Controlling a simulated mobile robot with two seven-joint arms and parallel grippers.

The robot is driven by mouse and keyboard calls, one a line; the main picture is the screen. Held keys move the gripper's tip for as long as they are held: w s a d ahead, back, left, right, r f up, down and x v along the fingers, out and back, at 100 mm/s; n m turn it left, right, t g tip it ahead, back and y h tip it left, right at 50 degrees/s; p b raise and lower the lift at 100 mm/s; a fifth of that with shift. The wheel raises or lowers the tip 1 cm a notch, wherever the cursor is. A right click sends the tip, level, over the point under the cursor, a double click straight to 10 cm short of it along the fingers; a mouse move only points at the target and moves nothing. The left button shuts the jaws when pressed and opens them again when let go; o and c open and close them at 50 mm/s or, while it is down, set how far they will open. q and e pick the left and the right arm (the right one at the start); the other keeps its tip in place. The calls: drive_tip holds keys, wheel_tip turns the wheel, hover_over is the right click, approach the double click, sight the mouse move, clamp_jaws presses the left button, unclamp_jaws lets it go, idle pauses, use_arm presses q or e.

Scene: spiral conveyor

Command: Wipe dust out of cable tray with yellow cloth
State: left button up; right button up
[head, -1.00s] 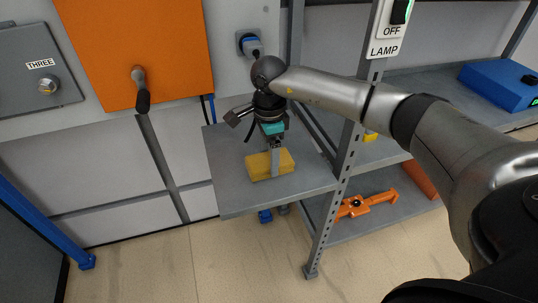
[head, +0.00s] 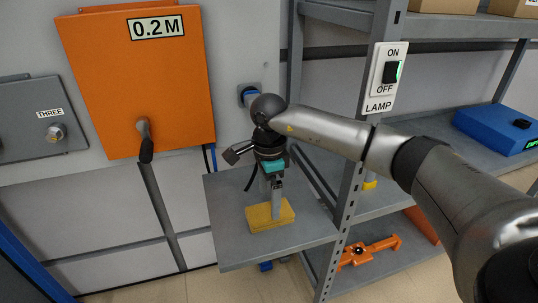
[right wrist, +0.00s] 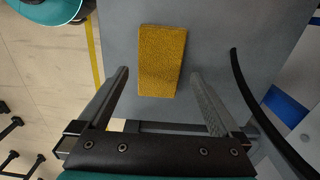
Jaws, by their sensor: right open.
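The yellow cloth (head: 260,217) is a folded, block-shaped pad lying on a small grey side shelf (head: 225,205). My right gripper (head: 276,210) points down over the cloth. In the right wrist view the cloth (right wrist: 161,60) lies ahead of my open right gripper (right wrist: 160,75), between the lines of the two fingers, with a gap on either side. I cannot tell how high the fingertips are above it. I cannot make out a cable tray or dust. My left gripper is not in view.
An orange cabinet door (head: 95,80) with a dark handle and a grey box (head: 40,120) marked THREE are on the wall. A shelf post (head: 352,190) with a lamp switch (head: 390,73) stands to the right. An orange tool (head: 370,250) lies on the lower shelf.

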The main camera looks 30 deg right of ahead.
sight(269, 210)
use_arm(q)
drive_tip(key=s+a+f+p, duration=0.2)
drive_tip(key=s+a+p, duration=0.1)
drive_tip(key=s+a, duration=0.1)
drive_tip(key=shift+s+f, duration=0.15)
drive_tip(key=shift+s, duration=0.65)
use_arm(e)
wheel_tip(269, 210, up, 11)
drive_tip(key=shift+r, duration=0.15)
drive_tip(key=shift+r, duration=0.1)
